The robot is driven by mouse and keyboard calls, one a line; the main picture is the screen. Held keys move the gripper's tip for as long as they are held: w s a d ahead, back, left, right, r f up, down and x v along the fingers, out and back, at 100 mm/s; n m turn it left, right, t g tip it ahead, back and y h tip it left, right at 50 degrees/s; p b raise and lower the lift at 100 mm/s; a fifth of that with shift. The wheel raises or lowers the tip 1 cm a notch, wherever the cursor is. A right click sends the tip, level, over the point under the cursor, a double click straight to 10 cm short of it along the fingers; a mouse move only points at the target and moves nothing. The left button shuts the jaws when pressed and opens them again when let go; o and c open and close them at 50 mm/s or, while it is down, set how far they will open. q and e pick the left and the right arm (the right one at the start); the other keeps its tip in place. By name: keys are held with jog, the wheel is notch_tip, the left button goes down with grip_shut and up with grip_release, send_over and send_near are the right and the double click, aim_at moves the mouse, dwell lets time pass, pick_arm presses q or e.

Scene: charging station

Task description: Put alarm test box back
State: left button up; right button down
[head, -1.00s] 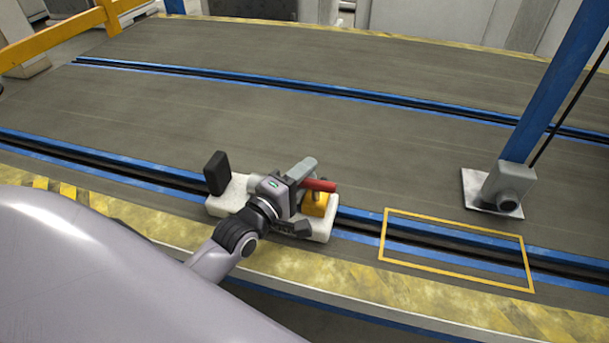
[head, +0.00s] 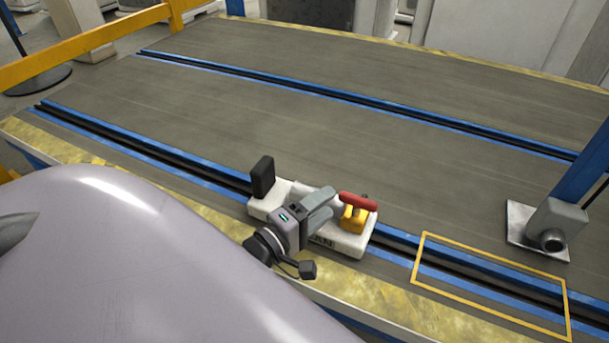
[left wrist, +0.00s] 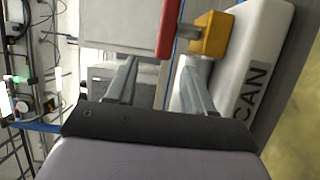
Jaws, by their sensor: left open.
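A white unit (head: 350,245) lies across the near blue rail; I take it for the alarm test box. It has a black upright block (head: 263,178) at its left end, and a yellow block (head: 353,218) with a red bar (head: 358,201) at its right. My left gripper (head: 324,199) is open, its fingers over the middle of the unit, left of the red bar. In the left wrist view its fingers (left wrist: 158,65) stand apart below the red bar (left wrist: 168,30), the yellow block (left wrist: 212,33) on the right. Whether they touch the unit is unclear. My right gripper is not seen.
A yellow outlined rectangle (head: 420,262) marks an empty stretch of the near rail (head: 490,280), right of the unit. A blue post on a grey foot (head: 553,228) stands beyond it. A yellow railing (head: 90,48) is at upper left. The grey platform behind is clear.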

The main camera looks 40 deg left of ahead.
pick_arm(q)
jog(key=shift+s+a, duration=0.15)
jog(key=shift+s, duration=1)
jog(key=shift+s+a, duration=0.15)
jog(key=shift+s, duration=1)
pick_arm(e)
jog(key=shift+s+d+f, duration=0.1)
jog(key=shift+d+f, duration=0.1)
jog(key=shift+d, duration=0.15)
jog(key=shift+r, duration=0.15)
